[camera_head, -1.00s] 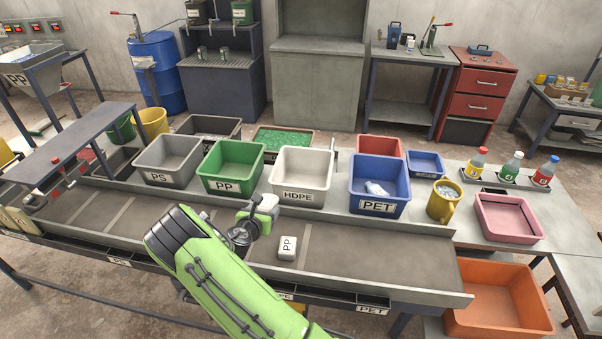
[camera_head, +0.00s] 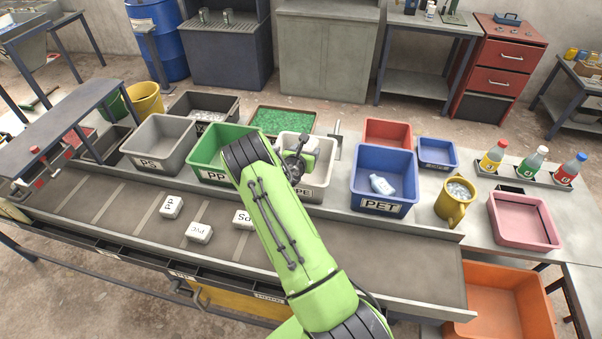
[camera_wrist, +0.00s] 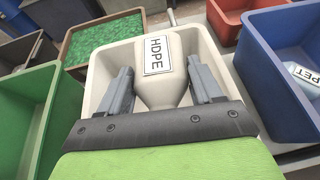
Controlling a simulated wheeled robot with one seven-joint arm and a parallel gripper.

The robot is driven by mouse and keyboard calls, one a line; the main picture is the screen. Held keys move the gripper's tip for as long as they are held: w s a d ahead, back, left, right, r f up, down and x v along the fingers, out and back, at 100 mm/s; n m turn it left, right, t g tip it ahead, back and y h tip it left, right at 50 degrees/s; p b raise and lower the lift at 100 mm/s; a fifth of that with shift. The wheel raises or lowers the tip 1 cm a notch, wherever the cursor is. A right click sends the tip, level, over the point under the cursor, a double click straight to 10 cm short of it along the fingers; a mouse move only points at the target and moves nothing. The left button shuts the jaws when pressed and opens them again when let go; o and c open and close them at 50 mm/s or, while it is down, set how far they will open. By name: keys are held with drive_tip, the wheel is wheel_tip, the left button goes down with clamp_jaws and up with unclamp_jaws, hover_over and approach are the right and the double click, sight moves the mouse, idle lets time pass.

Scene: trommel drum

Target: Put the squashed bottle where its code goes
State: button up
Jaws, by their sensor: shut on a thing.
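My gripper (camera_wrist: 160,85) is shut on a pale grey bottle (camera_wrist: 163,86), with one finger on each side. The bottle's white label reads HDPE (camera_wrist: 157,55). In the wrist view the bottle shows against the inside and far rim of the white tub (camera_wrist: 100,72). In the head view my gripper (camera_head: 300,163) is over that white HDPE tub (camera_head: 322,185), and my arm hides part of the tub and its tag. The bottle is mostly hidden there. I cannot tell how far it is above the tub's floor.
The green PP tub (camera_head: 207,172) is left of the white one, the grey PS tub (camera_head: 150,158) further left. The blue PET tub (camera_head: 383,205) on the right holds a pale bottle (camera_head: 381,185). Several labelled white blocks (camera_head: 199,233) lie on the belt. A yellow mug (camera_head: 454,203) stands right.

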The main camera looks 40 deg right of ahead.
drive_tip(key=f, duration=0.1)
drive_tip(key=f+b, duration=0.1)
drive_tip(key=f, duration=0.1)
drive_tip(key=shift+w+d+f, duration=0.1)
drive_tip(key=shift+d, duration=0.1)
drive_tip(key=shift+a+r, duration=0.15)
drive_tip(key=shift+r, duration=0.05)
drive_tip(key=o, duration=1.1)
drive_tip(key=b+v, duration=0.1)
drive_tip(key=v, duration=1.5)
drive_tip(key=shift+b, duration=0.35)
